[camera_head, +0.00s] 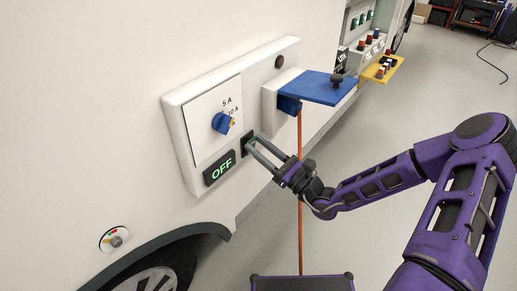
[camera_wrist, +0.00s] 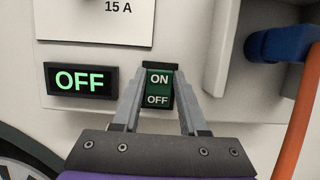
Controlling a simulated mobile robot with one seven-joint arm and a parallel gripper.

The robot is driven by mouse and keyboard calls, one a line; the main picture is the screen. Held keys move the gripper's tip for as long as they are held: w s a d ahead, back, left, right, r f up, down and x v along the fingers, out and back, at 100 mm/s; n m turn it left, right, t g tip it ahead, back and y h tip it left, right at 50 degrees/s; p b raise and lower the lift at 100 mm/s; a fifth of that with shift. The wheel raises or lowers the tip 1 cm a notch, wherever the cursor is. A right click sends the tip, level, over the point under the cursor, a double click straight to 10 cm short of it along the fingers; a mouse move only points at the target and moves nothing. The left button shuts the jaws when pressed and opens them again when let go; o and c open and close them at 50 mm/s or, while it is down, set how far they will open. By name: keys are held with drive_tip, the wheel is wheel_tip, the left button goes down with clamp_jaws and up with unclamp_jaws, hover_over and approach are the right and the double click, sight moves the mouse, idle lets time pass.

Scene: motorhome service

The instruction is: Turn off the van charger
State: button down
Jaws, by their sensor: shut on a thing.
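The van charger panel (camera_head: 190,133) is a white box on the van's side. Its display (camera_head: 219,168) reads OFF in green, and the display also shows in the wrist view (camera_wrist: 81,80). The green rocker switch (camera_wrist: 158,90), marked ON above and OFF below, is right of the display. My gripper (camera_head: 250,143) is at the switch, its fingers on either side of it and shut on it. In the wrist view my gripper (camera_wrist: 158,104) frames the lower part of the switch. A blue dial (camera_head: 221,123) sits above, by the 5 A and 10 A marks.
A blue flap (camera_head: 318,87) stands out over a socket with a blue plug (camera_wrist: 282,44). An orange cable (camera_head: 299,190) hangs from it close beside my arm. A wheel (camera_head: 160,279) and a small gauge (camera_head: 115,239) are lower left. Open floor lies to the right.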

idle(0.4)
drive_tip(key=shift+c, duration=2.2)
unclamp_jaws()
drive_tip(key=shift+f, duration=0.1)
drive_tip(key=f+v, duration=0.1)
drive_tip(key=v, duration=1.6)
